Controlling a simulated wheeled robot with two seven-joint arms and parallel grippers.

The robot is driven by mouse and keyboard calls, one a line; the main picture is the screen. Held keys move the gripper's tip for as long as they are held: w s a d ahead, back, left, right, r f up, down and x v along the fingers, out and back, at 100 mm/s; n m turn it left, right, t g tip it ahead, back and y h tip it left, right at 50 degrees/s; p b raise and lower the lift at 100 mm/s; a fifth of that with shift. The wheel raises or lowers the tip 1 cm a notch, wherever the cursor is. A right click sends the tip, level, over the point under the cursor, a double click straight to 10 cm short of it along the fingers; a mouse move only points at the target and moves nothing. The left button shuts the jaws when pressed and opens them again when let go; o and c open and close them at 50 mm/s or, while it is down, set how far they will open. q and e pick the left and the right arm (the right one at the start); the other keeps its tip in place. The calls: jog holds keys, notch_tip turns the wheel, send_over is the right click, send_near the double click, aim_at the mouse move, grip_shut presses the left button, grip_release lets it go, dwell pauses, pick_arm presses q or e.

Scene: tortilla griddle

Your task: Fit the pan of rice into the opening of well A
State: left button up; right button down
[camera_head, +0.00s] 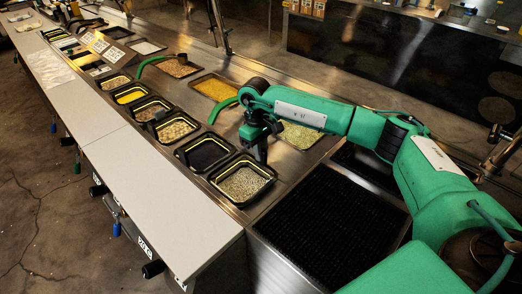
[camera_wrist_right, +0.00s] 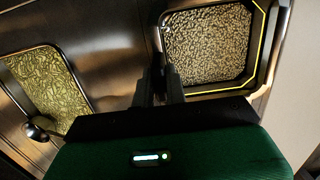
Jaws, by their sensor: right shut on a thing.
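The pan of rice (camera_head: 240,204) is black with a yellow line around its rim and holds pale grains. It is the nearest pan in the row along the counter's front edge in the head view. It also shows at the upper right of the right wrist view (camera_wrist_right: 271,62). My right gripper (camera_head: 261,157) points down at the pan's far edge and is shut on it. Its dark fingers (camera_wrist_right: 160,76) meet the pan's left edge in the wrist view. I cannot tell which opening is well A, or whether the pan is seated. My left gripper is not in view.
A dark, seemingly empty pan or opening (camera_head: 203,153) lies beside the rice pan. A pan of green food (camera_head: 300,135) sits behind my right gripper. Several other food pans continue up the row. A black grate (camera_head: 330,225) lies to the right. A pale ledge (camera_head: 165,190) runs along the front.

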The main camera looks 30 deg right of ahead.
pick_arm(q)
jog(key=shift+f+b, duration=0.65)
pick_arm(e)
jog(key=shift+f, duration=0.75)
jog(key=c, duration=1.3)
grip_release()
jog(key=shift+c, duration=0.2)
jog(key=shift+r, duration=0.1)
